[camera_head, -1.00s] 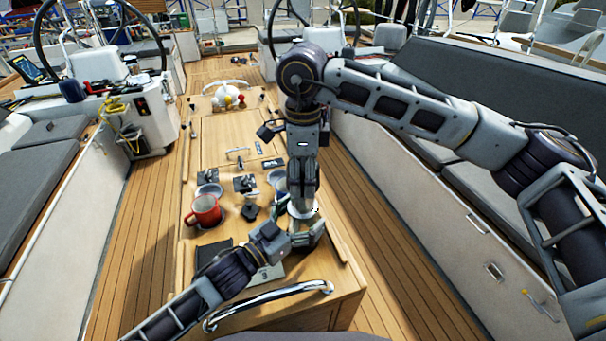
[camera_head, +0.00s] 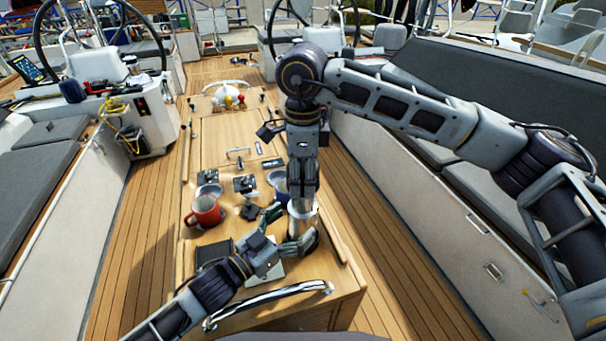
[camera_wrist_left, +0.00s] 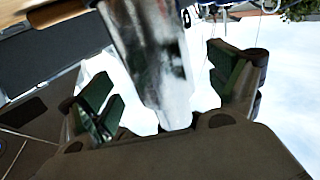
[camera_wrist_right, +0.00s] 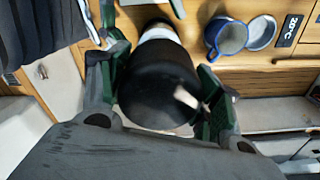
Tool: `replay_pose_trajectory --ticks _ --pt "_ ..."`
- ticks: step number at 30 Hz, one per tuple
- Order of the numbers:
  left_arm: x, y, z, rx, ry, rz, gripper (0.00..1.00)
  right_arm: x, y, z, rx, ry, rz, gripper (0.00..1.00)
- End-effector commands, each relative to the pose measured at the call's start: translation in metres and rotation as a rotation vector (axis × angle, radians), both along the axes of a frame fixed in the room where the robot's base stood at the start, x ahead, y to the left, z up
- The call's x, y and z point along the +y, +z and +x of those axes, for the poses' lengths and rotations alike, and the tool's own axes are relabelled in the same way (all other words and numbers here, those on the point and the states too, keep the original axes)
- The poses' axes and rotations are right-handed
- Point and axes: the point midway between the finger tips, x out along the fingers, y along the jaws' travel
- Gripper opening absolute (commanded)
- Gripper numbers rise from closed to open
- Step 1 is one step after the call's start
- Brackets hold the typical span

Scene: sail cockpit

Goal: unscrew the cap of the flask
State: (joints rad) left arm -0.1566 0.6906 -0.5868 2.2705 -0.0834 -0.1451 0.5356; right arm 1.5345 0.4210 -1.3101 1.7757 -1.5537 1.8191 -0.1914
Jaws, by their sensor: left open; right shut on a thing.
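The flask has a silver metal body (camera_head: 302,224) and stands near the right edge of the wooden table; its body also shows in the left wrist view (camera_wrist_left: 150,55). My right gripper (camera_head: 303,192) comes from above and is shut on the flask's black cap (camera_wrist_right: 155,85), with a green-padded finger on either side in the right wrist view. My left gripper (camera_head: 289,230) is open, its fingers spread on both sides of the silver body, with a visible gap in the left wrist view (camera_wrist_left: 165,95). Whether the flask's base touches the table is hidden.
A red mug (camera_head: 205,211) sits at the table's left. A blue mug (camera_head: 278,182) stands just behind the flask. A black flat item (camera_head: 213,252) lies left of my left gripper. A chrome rail (camera_head: 268,306) crosses the near table edge. Small dark items lie mid-table.

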Motion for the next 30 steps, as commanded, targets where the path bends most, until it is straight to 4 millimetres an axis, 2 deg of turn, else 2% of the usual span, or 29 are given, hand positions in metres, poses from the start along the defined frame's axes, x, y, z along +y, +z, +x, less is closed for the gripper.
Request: replay_pose_trajectory --ticks 30 --pt "0.041 0.0 -0.044 0.001 0.0 0.0 0.9 0.0 0.0 0.0 0.0 0.0 0.0 0.35"
